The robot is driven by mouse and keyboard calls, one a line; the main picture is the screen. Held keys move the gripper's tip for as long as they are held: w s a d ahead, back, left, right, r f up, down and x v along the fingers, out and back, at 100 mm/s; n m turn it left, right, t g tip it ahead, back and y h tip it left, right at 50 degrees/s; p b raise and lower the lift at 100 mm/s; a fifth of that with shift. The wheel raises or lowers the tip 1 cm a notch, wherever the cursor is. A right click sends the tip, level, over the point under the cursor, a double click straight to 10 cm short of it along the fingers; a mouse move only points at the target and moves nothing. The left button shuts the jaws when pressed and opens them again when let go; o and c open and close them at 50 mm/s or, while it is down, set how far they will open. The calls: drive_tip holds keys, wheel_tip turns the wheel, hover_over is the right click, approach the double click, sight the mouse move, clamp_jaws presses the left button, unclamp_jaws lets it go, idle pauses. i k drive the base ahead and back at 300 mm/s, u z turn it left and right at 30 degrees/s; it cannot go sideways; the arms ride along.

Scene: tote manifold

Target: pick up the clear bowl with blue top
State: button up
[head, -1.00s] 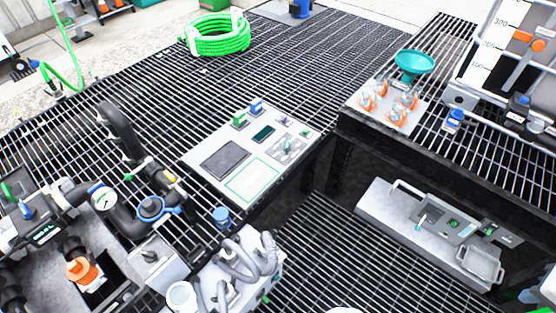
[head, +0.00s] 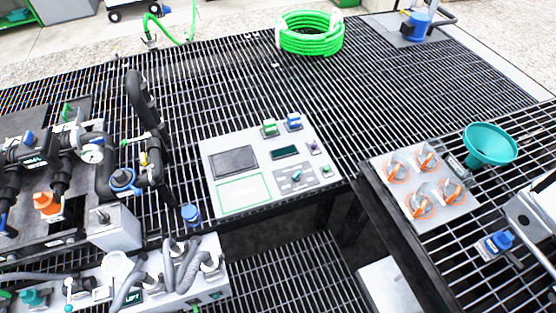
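A small blue-capped piece (head: 498,241) lies on the grating at the right, beside the grey frame; its body below the cap is too small to make out clearly. Another small blue-topped cylinder (head: 191,214) stands left of the control panel, near the front edge of the main grating. I cannot tell for sure which of the two is the clear bowl with blue top. My gripper is not in view, and nothing is seen touching either piece.
A control panel (head: 235,160) sits mid-grating, with a green hose coil (head: 311,40) behind. Orange-ringed fittings on a plate (head: 462,214) and a teal funnel (head: 490,144) are at right. Pipework (head: 125,180) crowds the left. The middle back grating (head: 220,90) is clear.

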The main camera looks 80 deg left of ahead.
sight(189, 213)
drive_tip(key=u, duration=0.15)
drive_tip(key=i, duration=0.15)
drive_tip(key=u, duration=1)
drive_tip(key=k, duration=0.1)
drive_tip(key=u, duration=3.05)
drive_tip(key=i, duration=0.95)
drive_tip(key=u, duration=0.1)
drive_tip(key=k, duration=0.9)
drive_tip(key=z, duration=0.25)
drive_tip(key=i, duration=0.5)
drive_tip(key=u, duration=0.1)
